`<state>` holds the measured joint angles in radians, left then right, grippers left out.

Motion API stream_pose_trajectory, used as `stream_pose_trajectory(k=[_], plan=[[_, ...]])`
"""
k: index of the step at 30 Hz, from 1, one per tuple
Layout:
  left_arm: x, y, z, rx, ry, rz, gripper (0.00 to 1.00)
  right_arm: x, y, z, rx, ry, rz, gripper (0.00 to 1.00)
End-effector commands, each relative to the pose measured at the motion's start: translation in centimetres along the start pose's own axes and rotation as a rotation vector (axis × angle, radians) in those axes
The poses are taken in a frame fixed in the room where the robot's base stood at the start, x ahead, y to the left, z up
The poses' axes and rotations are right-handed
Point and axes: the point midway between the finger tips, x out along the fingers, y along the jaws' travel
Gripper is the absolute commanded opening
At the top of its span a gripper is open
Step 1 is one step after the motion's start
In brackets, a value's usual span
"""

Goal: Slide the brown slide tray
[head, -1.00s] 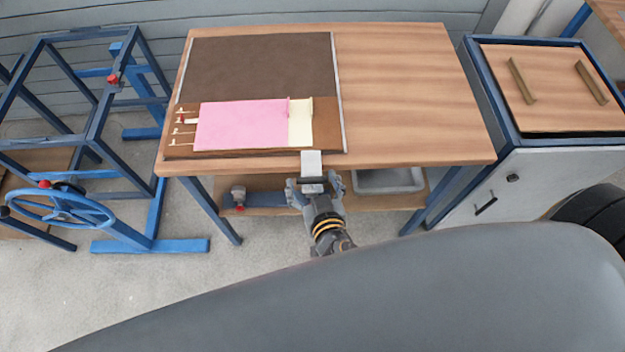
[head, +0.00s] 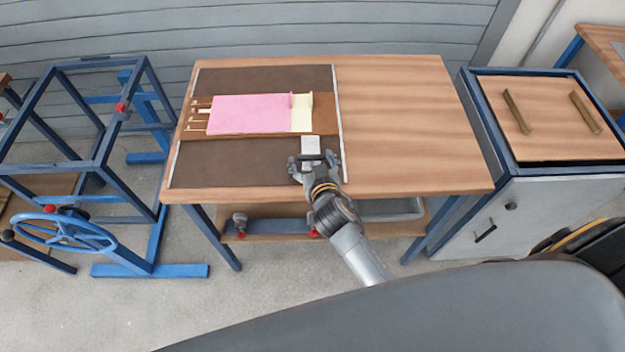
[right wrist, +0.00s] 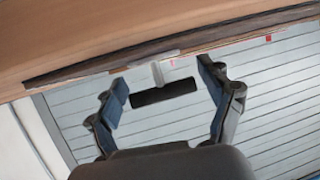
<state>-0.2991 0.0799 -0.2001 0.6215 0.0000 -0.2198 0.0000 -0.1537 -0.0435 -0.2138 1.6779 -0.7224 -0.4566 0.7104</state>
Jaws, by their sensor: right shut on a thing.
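The brown slide tray (head: 326,115) lies across the middle of a dark bed (head: 240,166) on the wooden table, with dark surface both behind and in front of it. It carries a pink sheet (head: 248,114) and a cream strip (head: 302,114). A pale tab (head: 311,146) sticks out from its front edge and ends in a dark handle bar, which also shows in the right wrist view (right wrist: 163,93). My left gripper is not in view.
Pale rails (head: 340,130) flank the dark bed. The table's right half (head: 400,120) is clear. A blue frame with a handwheel (head: 65,230) stands left, and a cabinet (head: 530,190) with a wooden lid stands right. A shelf (head: 270,227) lies under the table.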

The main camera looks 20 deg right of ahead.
Motion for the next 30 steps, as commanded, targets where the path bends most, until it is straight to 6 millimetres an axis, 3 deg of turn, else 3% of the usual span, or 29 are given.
stream_pose_trajectory(k=[3,9,24,25,27,30], plan=[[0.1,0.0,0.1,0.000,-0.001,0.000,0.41,2.0,0.5,-0.8,0.003,0.000,0.002,0.23],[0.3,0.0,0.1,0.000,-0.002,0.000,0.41,3.8,0.8,-1.4,0.003,-0.002,0.001,0.23],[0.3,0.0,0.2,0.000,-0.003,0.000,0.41,4.4,1.0,-1.6,0.004,-0.003,0.001,0.23],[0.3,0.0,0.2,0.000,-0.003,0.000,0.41,4.4,1.0,-1.6,0.004,-0.003,0.001,0.84],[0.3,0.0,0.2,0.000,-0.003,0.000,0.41,4.4,1.0,-1.6,0.003,-0.003,0.001,0.98],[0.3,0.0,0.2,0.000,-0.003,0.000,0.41,4.3,1.0,-1.7,0.003,-0.002,0.000,1.00]])
